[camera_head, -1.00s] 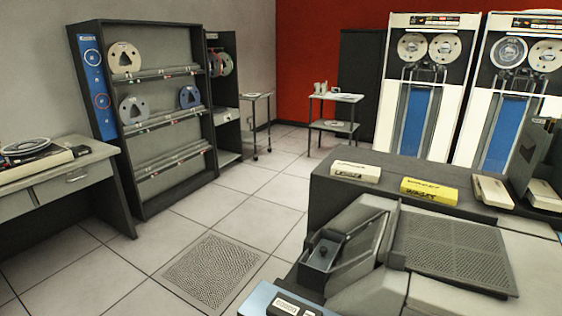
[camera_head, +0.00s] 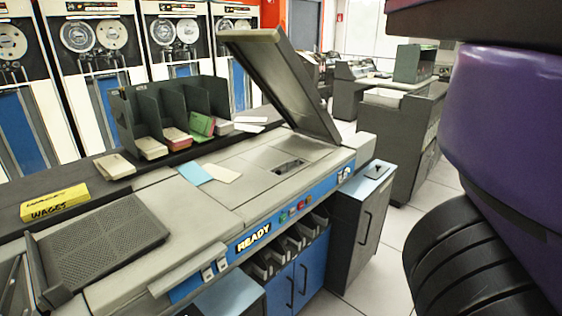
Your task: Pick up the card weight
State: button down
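A small dark flat piece with a knob (camera_head: 377,172) lies on the light blue top of a low grey cabinet (camera_head: 352,225), right of the card machine. It may be the card weight, but it is too small to be sure. The card machine (camera_head: 250,190) has a raised grey lid, a blue front panel reading READY and a ribbed dark plate (camera_head: 105,238) at its left. My gripper is out of view. Only purple and black parts of my arm show at the right.
A yellow WAGES card box (camera_head: 55,203) lies on the dark ledge at left. A dark sorter rack (camera_head: 128,120) holds several card stacks. Loose blue and cream cards (camera_head: 194,174) lie on the machine. Tape drives stand behind. Pale floor (camera_head: 385,262) shows right of the cabinet.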

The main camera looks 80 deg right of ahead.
aim_at(375, 173)
jog(key=z, duration=2.8)
jog(key=u, duration=0.65)
jog(key=i+l+u, duration=0.15)
jog(key=l+u, duration=0.2)
jog(key=i+l+u, duration=0.15)
jog(key=l+u, duration=0.5)
jog(key=i+l+u, duration=0.1)
jog(key=l+u, duration=0.4)
jog(key=l, duration=1.75)
